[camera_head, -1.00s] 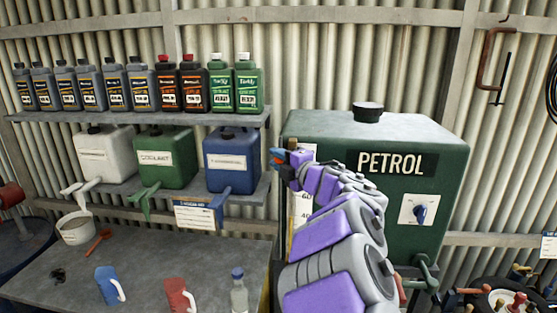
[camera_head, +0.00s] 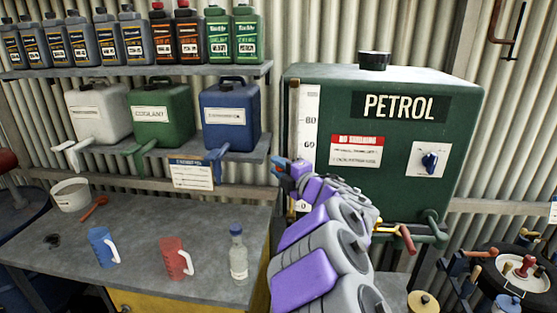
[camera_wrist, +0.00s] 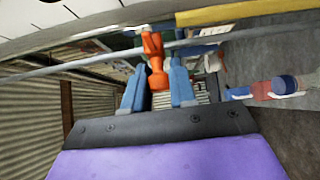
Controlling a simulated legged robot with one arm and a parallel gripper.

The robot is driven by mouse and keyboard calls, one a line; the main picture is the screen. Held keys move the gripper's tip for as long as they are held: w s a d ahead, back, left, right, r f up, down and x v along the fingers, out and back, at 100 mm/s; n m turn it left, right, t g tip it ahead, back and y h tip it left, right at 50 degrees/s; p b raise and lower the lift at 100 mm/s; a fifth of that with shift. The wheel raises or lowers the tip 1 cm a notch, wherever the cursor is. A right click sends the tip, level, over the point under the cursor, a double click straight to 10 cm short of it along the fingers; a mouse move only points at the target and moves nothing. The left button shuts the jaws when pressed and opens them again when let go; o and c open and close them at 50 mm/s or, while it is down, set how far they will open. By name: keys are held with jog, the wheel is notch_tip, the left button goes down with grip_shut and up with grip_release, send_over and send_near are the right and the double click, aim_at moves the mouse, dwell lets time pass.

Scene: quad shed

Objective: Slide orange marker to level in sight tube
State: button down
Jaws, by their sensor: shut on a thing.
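The green petrol tank (camera_head: 385,190) carries a white numbered scale (camera_head: 309,100) on its left front edge. In the wrist view, the orange marker (camera_wrist: 154,60) sits between the blue fingertips of my gripper (camera_wrist: 157,88), which is shut on it. The marker crosses a thin grey rod (camera_wrist: 215,42) beside the scale. A tube with a yellow stretch (camera_wrist: 245,12), apparently the sight tube, runs alongside; the yellow ends slightly right of the marker. In the head view, my gripper (camera_head: 281,168) is low on the scale, below the 60 mark, and hides part of it.
A bench (camera_head: 200,225) left of the tank holds a blue jug (camera_head: 103,248), a red jug (camera_head: 174,258) and a clear bottle (camera_head: 238,258). Jerrycans and bottles stand on shelves above. A red-handled tap (camera_head: 405,238) sticks out below the tank.

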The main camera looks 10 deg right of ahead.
notch_tip(320, 180, down, 2)
jog(key=shift+f+b, duration=0.2)
jog(key=shift+b, duration=0.25)
jog(key=c, duration=0.9)
grip_release()
jog(key=shift+s+d, duration=0.1)
jog(key=p+v, duration=0.1)
jog(key=v, duration=1.6)
jog(key=shift+s+p, duration=0.1)
jog(key=shift+p, duration=0.2)
